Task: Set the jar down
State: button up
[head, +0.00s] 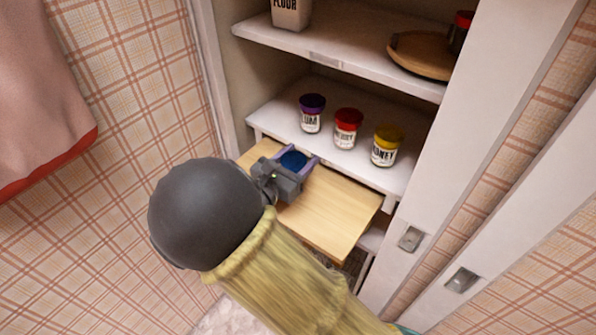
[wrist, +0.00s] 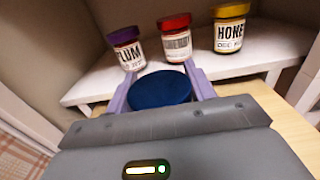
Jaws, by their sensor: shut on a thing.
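A jar with a dark blue lid (head: 293,161) is between the fingers of my gripper (head: 296,165), over the pull-out wooden board (head: 335,213). In the wrist view its round blue lid (wrist: 160,90) fills the gap between the two lilac fingers of my gripper (wrist: 160,85). My gripper is shut on the jar. The jar's body and base are hidden by the gripper, so I cannot tell whether it touches the board.
On the white shelf (head: 272,117) just behind stand a purple-lidded plum jar (head: 311,122), a red-lidded jar (head: 345,136) and a yellow-lidded honey jar (head: 383,153). A flour container (head: 291,14) and a wooden tray (head: 418,57) are above. The board's right part is clear.

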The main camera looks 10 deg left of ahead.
jog(key=shift+f+b, duration=0.35)
jog(key=shift+f, duration=1.45)
jog(key=shift+f, duration=0.15)
jog(key=o, duration=1.1)
jog(key=shift+s+a, duration=0.1)
jog(key=shift+s, duration=0.1)
jog(key=p+v, duration=0.1)
jog(key=v, duration=1)
jog(key=shift+s+a, duration=0.1)
jog(key=shift+s, duration=0.2)
